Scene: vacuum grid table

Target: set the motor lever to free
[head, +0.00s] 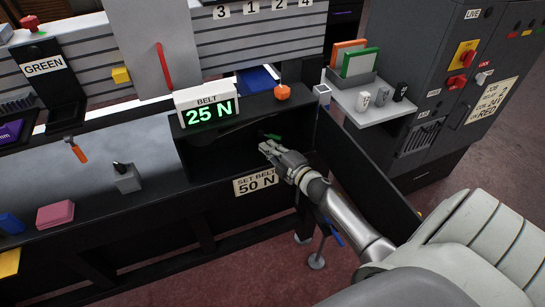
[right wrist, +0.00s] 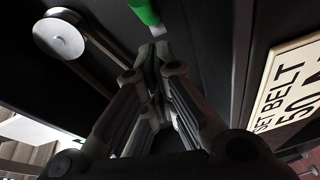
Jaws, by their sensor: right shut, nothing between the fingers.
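A green-handled part (right wrist: 145,12), which looks like the motor lever, shows at the top of the right wrist view, with a pale metal end just beyond my fingertips. Its green also shows in the head view (head: 272,136) inside the dark bay under the belt display. I cannot read any lever position marking. My right gripper (head: 266,148) reaches into the bay. It is shut and empty, its fingertips (right wrist: 152,50) close to the green part; I cannot tell whether they touch. My left gripper is not in view.
The belt display (head: 208,110) reads 25 N. A "SET BELT 50 N" sign (head: 256,182) is on the bay's front edge. A pulley (right wrist: 58,38) with a belt lies near my fingers. An open dark panel (head: 365,170) stands right of my arm. A blue handle (head: 335,236) hangs below.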

